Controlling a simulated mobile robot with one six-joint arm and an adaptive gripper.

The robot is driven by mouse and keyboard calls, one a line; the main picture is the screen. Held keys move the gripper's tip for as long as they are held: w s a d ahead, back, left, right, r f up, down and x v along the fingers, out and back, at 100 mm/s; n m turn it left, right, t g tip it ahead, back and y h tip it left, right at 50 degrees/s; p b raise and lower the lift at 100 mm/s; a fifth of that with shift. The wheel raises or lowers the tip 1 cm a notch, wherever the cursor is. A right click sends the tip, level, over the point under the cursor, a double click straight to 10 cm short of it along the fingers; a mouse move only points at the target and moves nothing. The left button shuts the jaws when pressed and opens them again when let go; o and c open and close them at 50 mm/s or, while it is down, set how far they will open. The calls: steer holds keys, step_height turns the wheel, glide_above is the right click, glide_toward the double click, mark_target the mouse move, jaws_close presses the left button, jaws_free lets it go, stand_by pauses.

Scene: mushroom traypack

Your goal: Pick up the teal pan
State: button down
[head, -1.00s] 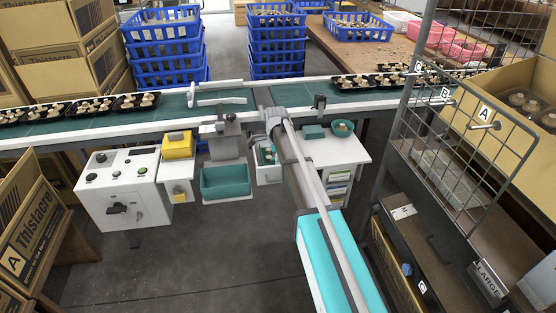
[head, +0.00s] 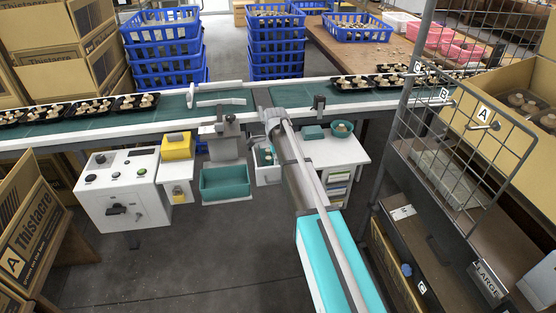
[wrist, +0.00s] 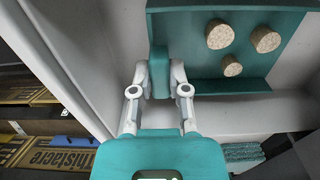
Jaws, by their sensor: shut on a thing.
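The teal pan (wrist: 205,80) shows in the wrist view at the upper right, a shallow tray with a raised rim and three round tan pieces inside. My gripper (wrist: 159,85) has its two white fingers closed on an upright teal tab at the pan's left side. The tab looks like part of the pan, but the join is partly hidden. The pan appears level, over or in a pale grey-white container. In the head view my arm covers much of this spot, and only a bit of teal (head: 265,156) shows in a white bin (head: 268,175).
A conveyor (head: 230,112) with black mushroom trays (head: 350,82) crosses behind. A wire rack (head: 440,150) stands further right. Floor in front is clear.

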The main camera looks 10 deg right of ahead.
steer(key=shift+r, duration=0.2)
step_height(320, 180, up, 2)
steer(key=p, duration=0.2)
steer(key=shift+r+p, duration=0.1)
steer(key=shift+p, duration=0.2)
steer(key=s+a+r+p, duration=0.1)
steer(key=s+r+p, duration=0.9)
steer(key=s, duration=0.4)
steer(key=shift+a+r, duration=0.15)
steer(key=shift+r, duration=0.1)
steer(key=c, duration=1.1)
jaws_free()
jaws_close()
